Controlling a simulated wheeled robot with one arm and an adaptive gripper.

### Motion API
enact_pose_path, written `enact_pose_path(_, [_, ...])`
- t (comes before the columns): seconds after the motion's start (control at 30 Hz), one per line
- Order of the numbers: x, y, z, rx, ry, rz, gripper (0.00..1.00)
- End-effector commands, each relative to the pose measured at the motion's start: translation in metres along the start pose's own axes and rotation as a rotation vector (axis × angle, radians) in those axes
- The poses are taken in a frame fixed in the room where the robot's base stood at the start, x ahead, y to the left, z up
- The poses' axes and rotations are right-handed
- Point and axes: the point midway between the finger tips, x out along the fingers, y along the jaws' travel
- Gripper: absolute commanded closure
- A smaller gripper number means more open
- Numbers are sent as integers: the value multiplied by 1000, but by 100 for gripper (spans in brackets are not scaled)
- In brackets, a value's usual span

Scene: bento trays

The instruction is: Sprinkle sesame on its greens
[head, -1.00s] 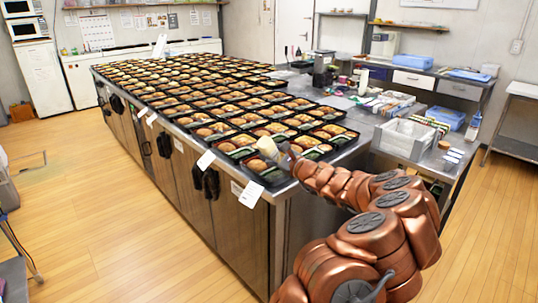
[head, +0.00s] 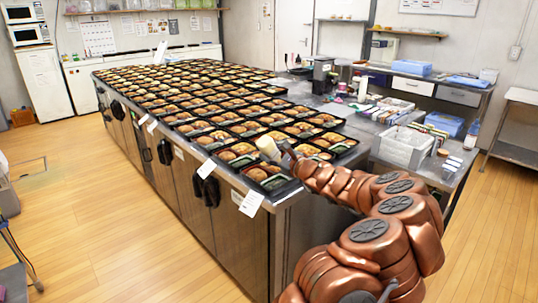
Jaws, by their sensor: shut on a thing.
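Many black bento trays with brown food and small green parts cover the steel counter (head: 290,205) in rows. My gripper (head: 279,149) is shut on a pale cream shaker (head: 267,147), held tilted above the trays near that corner. The shaker hides part of the trays behind it. Its opening and any falling sesame are too small to make out.
Papers hang over the counter's left edge.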

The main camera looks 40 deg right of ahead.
Motion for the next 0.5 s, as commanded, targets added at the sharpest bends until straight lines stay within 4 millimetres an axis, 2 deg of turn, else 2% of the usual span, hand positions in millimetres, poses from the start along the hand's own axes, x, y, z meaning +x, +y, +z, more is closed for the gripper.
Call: enact_pose_path(0.5, [0, -27, 46, -1, -1, 0, 59])
